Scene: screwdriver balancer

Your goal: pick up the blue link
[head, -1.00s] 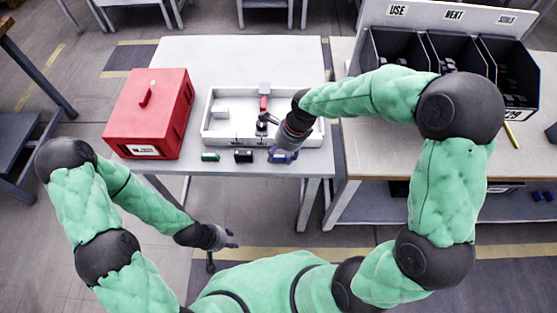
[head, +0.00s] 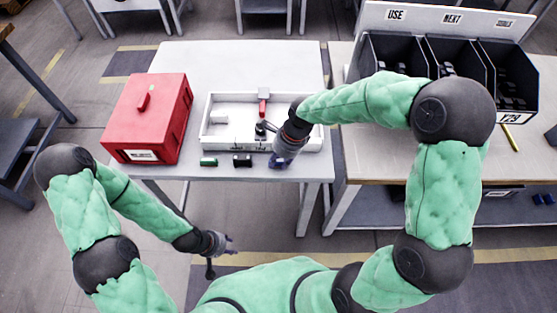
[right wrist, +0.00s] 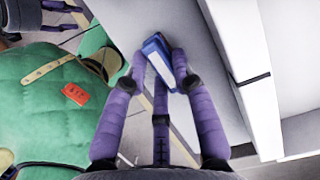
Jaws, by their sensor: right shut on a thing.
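The blue link (right wrist: 157,58) is a small blue block with a pale side, seen in the right wrist view between the purple fingers of my right gripper (right wrist: 158,70). The fingers are shut on it. In the head view my right gripper (head: 283,160) is at the front right of the white table, beside the white tray, and mostly hides the link. My left gripper (head: 226,242) hangs low in front of the table, away from the objects; its finger state is too small to tell.
The white tray (head: 212,143) holds a red-handled item (head: 263,96). A green link (head: 209,162) and a black link (head: 242,160) lie in front of it. A red toolbox (head: 148,115) stands left. Black bins (head: 400,52) stand on the right bench.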

